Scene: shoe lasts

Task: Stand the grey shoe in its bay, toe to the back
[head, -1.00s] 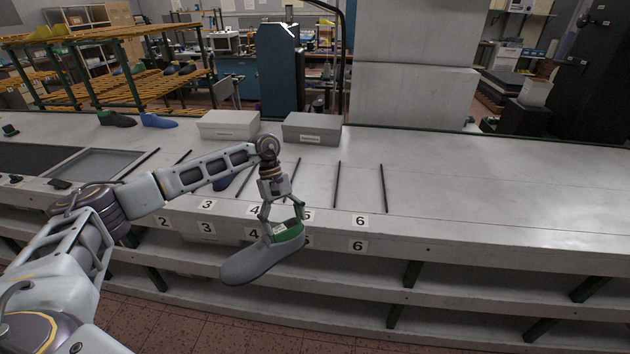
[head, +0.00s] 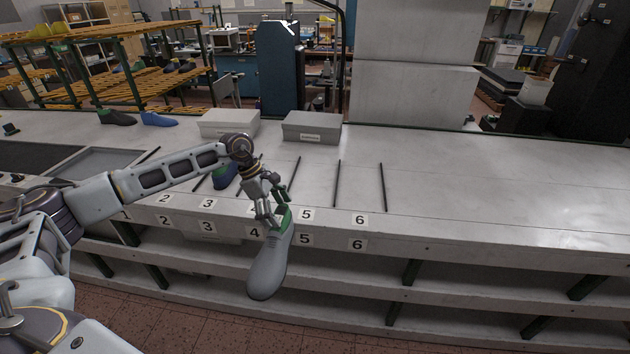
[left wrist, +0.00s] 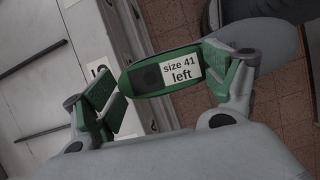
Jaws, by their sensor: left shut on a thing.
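The grey shoe (head: 268,266) has a green top and hangs in front of the bench's front edge, its toe toward me and low. My left gripper (head: 278,217) is shut on its green heel end. In the left wrist view the fingers (left wrist: 168,84) sit on either side of the green top (left wrist: 148,78), whose label reads "size 41 left"; the grey toe (left wrist: 262,38) extends to the upper right. Numbered bays, split by thin dark rods (head: 337,184), lie on the bench behind. My right gripper is not in view.
A dark blue shoe (head: 224,175) stands on the bench behind my left forearm, partly hidden. Two grey boxes (head: 229,124) (head: 312,128) stand farther back. A dark shoe (head: 116,118) and a blue shoe (head: 158,119) lie at the back left. The bench's right side is clear.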

